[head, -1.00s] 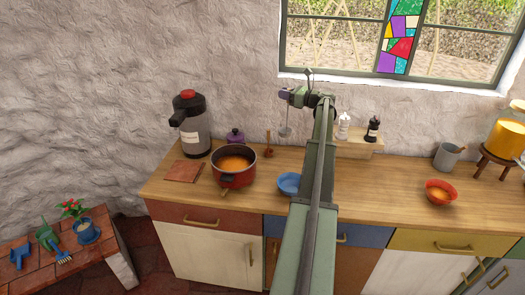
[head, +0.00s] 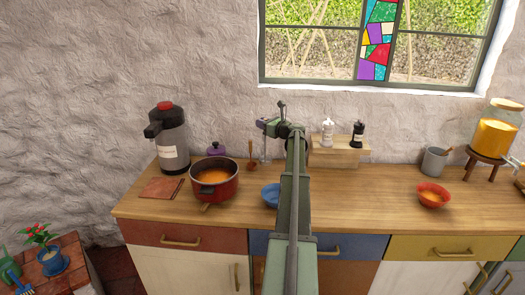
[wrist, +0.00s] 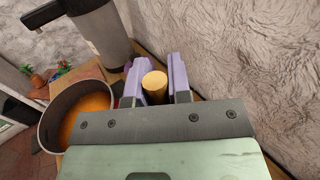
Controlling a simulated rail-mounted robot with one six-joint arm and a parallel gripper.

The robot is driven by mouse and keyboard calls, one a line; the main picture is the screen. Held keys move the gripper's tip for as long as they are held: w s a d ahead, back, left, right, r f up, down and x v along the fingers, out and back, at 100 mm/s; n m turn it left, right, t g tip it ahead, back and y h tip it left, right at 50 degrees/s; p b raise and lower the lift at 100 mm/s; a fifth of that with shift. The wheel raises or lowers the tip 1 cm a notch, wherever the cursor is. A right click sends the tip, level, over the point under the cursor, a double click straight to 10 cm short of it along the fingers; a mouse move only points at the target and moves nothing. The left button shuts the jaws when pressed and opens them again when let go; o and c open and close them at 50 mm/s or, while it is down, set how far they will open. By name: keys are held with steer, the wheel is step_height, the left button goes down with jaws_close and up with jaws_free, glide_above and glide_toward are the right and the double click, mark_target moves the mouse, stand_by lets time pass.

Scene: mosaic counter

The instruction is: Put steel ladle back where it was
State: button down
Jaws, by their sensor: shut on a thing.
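My gripper (head: 262,125) is above the back of the counter, near the wall, between the red pot and the spice shelf. It is shut on the steel ladle (head: 262,150), which hangs below it roughly upright. In the wrist view, the lavender fingers (wrist: 154,82) close on both sides of a round tan end (wrist: 154,84), apparently the ladle's handle. The ladle's lower end is small in the head view; I cannot tell whether it touches anything.
The red pot (head: 229,188) of orange soup stands left of the ladle, with a wooden utensil (head: 250,150) between. A blue bowl (head: 269,195) stands in front. A wooden shelf (head: 340,155) with two bottles is right. Open counter (head: 370,200) lies farther right.

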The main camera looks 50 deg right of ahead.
step_height(320, 180, down, 5)
steer(key=b, duration=0.4)
steer(key=c, duration=1.1)
jaws_free()
steer(key=shift+r, duration=0.1)
steer(key=shift+o, duration=0.2)
steer(key=s, duration=1.2)
steer(key=shift+a+r, duration=0.2)
steer(key=shift+a, duration=0.05)
